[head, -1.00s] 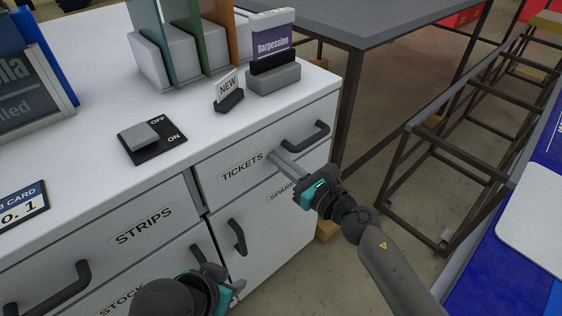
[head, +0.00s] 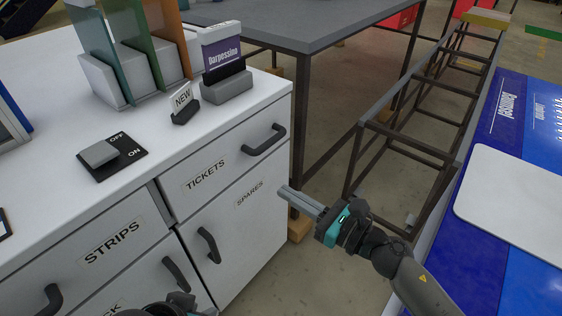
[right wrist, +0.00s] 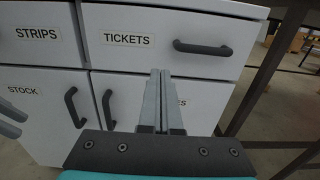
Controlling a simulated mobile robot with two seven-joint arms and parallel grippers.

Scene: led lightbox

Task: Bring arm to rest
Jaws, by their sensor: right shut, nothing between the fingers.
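My right gripper (head: 298,201) is shut and empty. It hangs in the air in front of and right of the white cabinet (head: 250,225), apart from its handles. In the right wrist view its two fingers (right wrist: 158,95) lie together, covering part of the SPARES label. My left gripper (head: 185,305) shows only partly at the bottom edge of the head view, near the cabinet's lower doors. Its fingers are mostly cut off. A grey piece of it seems to show at the left edge of the right wrist view.
The TICKETS drawer (head: 225,172) and STRIPS drawer (head: 112,238) are shut. A switch (head: 108,156), a NEW sign (head: 184,101) and upright panels stand on the cabinet top.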

